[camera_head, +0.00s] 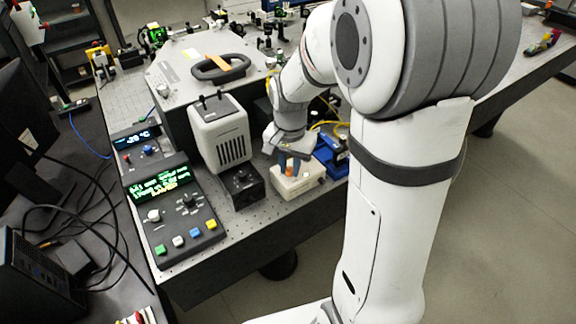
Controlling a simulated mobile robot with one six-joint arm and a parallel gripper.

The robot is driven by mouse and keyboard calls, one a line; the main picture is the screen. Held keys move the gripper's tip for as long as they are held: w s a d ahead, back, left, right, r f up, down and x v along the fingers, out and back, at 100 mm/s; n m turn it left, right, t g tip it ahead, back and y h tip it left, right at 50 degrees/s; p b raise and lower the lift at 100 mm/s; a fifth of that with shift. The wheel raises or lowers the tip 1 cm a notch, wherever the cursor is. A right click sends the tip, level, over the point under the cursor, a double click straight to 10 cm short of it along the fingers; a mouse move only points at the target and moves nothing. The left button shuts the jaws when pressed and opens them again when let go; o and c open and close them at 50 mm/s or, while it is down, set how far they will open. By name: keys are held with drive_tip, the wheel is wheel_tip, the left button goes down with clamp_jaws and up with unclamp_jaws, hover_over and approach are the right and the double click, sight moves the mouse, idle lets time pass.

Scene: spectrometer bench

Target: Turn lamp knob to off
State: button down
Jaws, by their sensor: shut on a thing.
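My gripper (290,164) points down at the top of a small cream box (300,184) near the bench's front edge. Its fingers are shut on a small part at the top of this box. The fingers hide that part, so I cannot tell its shape or its turn position. A white vented housing (220,135), which looks like a lamp, stands left of my gripper. A black box (240,185) with a dark dial on top sits in front of the housing, apart from my gripper.
A control panel (172,212) with a green-lit display, knobs and coloured buttons lies at the left front. A smaller display unit (137,146) is behind it. A blue device (332,158) stands close right of the cream box. A large grey lidded case (180,70) fills the back.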

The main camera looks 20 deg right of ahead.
sight(290, 169)
drive_tip(key=n, duration=0.4)
drive_tip(key=shift+w+b, duration=0.1)
drive_tip(key=shift+b, duration=0.2)
drive_tip(key=shift+r+n, duration=0.1)
drive_tip(key=shift+n, duration=2)
drive_tip(key=c, duration=1.3)
unclamp_jaws()
wheel_tip(290, 169, up, 8)
drive_tip(key=shift+f+b, duration=0.15)
drive_tip(key=shift+b, duration=0.15)
